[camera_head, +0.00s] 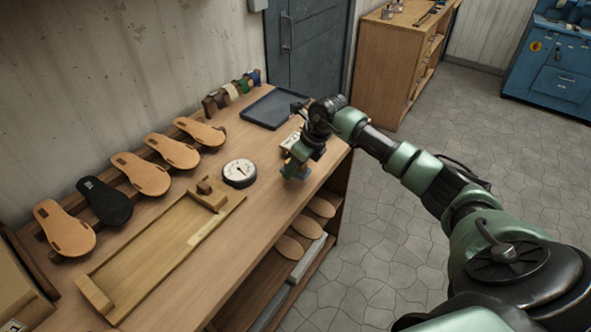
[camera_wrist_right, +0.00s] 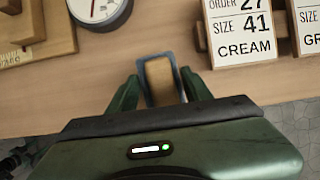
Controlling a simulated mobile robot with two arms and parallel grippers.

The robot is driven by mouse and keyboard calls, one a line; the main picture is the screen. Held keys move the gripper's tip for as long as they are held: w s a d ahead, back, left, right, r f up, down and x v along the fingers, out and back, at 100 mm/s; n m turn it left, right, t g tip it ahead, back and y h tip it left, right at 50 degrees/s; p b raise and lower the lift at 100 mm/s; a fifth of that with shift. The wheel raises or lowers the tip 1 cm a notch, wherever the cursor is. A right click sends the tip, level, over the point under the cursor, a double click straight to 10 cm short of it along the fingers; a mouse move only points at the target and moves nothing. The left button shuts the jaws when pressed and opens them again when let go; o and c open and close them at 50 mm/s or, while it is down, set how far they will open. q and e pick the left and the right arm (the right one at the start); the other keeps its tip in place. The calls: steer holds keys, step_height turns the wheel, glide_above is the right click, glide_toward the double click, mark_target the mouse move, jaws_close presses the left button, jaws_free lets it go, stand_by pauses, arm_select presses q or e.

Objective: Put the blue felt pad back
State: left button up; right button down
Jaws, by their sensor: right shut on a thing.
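My right gripper (camera_head: 296,172) is over the front edge area of the workbench, right of the round dial gauge. In the right wrist view my right gripper (camera_wrist_right: 160,88) is shut on the blue felt pad (camera_wrist_right: 145,62), which shows as a blue edge around a tan wooden block (camera_wrist_right: 160,80). The pad is upright or flat against the bench; I cannot tell whether it touches the top. In the head view the pad is small and mostly hidden by the gripper. My left gripper is not in view.
The round dial gauge (camera_head: 239,173) and a wooden jig (camera_head: 160,255) lie to the left. A dark tray (camera_head: 272,108) lies behind. A size card reading CREAM (camera_wrist_right: 240,30) stands close by. Several sandal soles (camera_head: 141,174) line the wall side.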

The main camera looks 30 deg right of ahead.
mark_target(296, 174)
step_height(296, 174, down, 3)
steer(key=shift+r+p, duration=0.2)
steer(key=shift+p, duration=0.1)
steer(key=shift+f, duration=0.1)
steer(key=shift+f+b, duration=0.25)
steer(key=shift+b, duration=0.2)
steer(key=c, duration=0.7)
jaws_free()
steer(key=shift+r, duration=0.1)
